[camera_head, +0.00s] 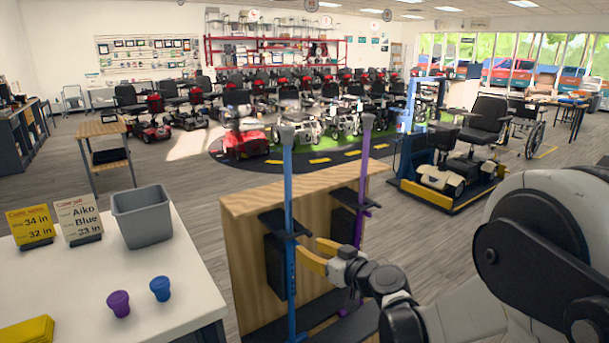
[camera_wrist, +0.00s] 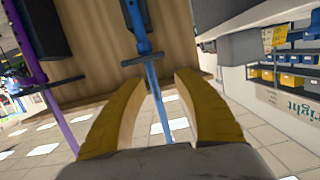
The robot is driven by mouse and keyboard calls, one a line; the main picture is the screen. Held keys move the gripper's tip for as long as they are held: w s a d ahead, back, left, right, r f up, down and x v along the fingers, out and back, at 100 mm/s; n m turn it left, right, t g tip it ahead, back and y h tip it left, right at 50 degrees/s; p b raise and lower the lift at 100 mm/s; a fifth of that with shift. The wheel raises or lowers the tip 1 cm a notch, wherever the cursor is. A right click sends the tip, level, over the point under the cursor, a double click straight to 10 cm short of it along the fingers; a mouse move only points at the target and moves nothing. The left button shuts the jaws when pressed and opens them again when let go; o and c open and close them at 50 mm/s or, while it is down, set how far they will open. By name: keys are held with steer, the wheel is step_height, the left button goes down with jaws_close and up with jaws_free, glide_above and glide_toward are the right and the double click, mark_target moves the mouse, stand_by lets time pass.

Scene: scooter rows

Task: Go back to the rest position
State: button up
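My gripper (camera_head: 307,251) has two yellow fingers spread apart. It is at the wooden stand, just right of the blue cane (camera_head: 288,190). In the wrist view my gripper (camera_wrist: 158,84) is open, and the blue cane (camera_wrist: 135,20) runs down the picture in the gap between the fingers. Neither finger visibly touches it. I cannot tell how deep the cane is between them. The blue cane stands upright in a black holder on the stand. A purple cane (camera_head: 363,185) stands to its right, and also shows at the left of the wrist view (camera_wrist: 35,75).
The wooden stand (camera_head: 245,240) is close in front of my arm. A white table (camera_head: 180,280) at left bears a grey bin (camera_head: 142,216), purple (camera_head: 118,303) and blue (camera_head: 160,289) tips, and two sign cards. A scooter platform (camera_head: 450,185) is at right. Bare floor lies behind the stand.

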steer(key=s+d+m+g+h, duration=0.2)
steer(key=s+d, duration=0.3)
steer(key=s, duration=0.5)
steer(key=s+d+m+g+h, duration=0.1)
steer(key=s+d+h, duration=0.3)
steer(key=s, duration=0.7)
steer(key=s+d+m+g+h, duration=0.2)
steer(key=s+d+m+h, duration=0.1)
steer(key=s+d, duration=0.5)
steer(key=shift+s+r+m+g, duration=0.3)
steer(key=shift+s+r, duration=0.1)
steer(key=shift+s, duration=0.75)
